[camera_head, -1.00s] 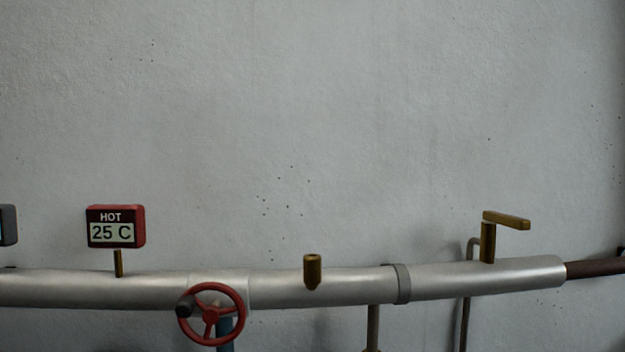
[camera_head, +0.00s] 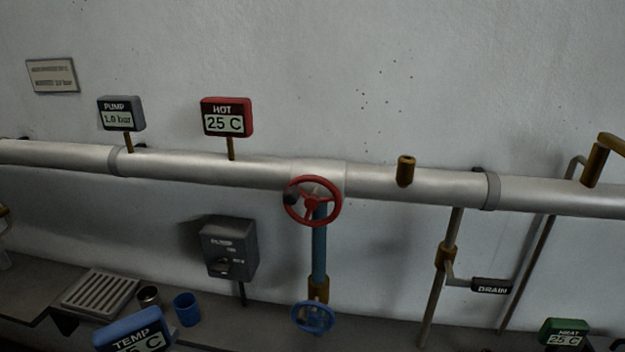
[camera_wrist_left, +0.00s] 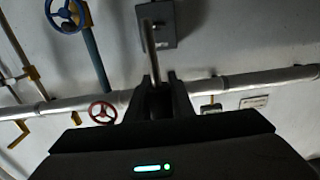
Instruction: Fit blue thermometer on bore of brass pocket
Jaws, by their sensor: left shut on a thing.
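The blue thermometer (camera_head: 135,332), marked TEMP, is at the bottom left of the head view, tilted and cut by the frame edge. The brass pocket (camera_head: 405,172) stands upright on the silver pipe, right of the red handwheel; I cannot see into its bore. My left gripper (camera_wrist_left: 157,88) shows in the left wrist view, shut on a thin grey stem (camera_wrist_left: 149,38). I take this for the blue thermometer's stem; its blue head is hidden there. The thermometer is left of and below the pocket, well apart from it. My right gripper is in neither view.
The silver pipe (camera_head: 265,172) crosses the wall with a red HOT gauge (camera_head: 227,117) and a grey PUMP gauge (camera_head: 121,113). A red handwheel (camera_head: 312,201) sits near the pocket. Below are a dark box (camera_head: 228,248), blue cup (camera_head: 187,309) and green gauge (camera_head: 563,333).

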